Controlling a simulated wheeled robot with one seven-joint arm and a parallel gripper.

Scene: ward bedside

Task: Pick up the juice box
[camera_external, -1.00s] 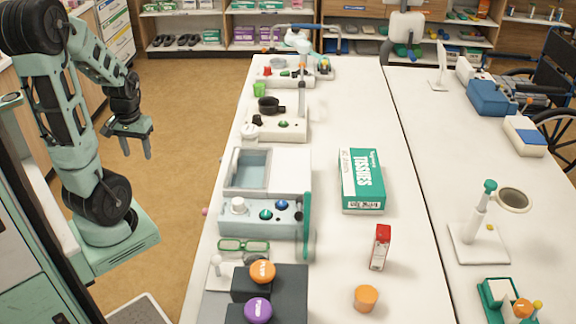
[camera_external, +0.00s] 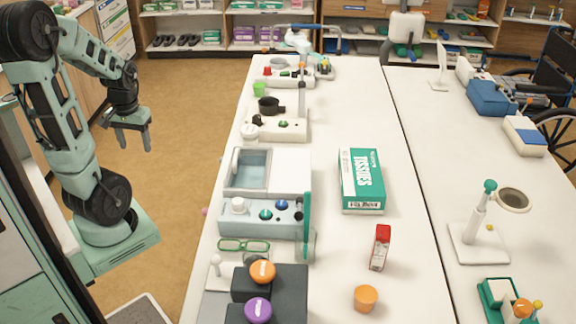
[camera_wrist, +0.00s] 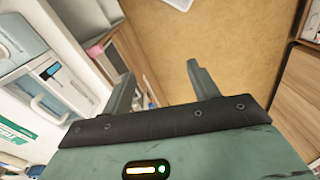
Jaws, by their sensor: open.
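The juice box (camera_external: 380,248) is a small red and white carton standing upright on the white table, right of centre and near the front. My gripper (camera_external: 134,146) is open and empty. It hangs over the floor to the left of the table, well away from the juice box. In the wrist view my gripper's two fingers (camera_wrist: 158,80) are spread apart with brown floor beyond them. The juice box cannot be made out in the wrist view.
A green tissue box (camera_external: 362,182) lies behind the juice box, and an orange cylinder (camera_external: 365,298) stands in front of it. A blue-and-white device (camera_external: 262,215) and dark blocks (camera_external: 283,290) stand to its left. A white stand (camera_external: 478,240) is on the right. Bare tabletop (camera_external: 415,230) surrounds the box.

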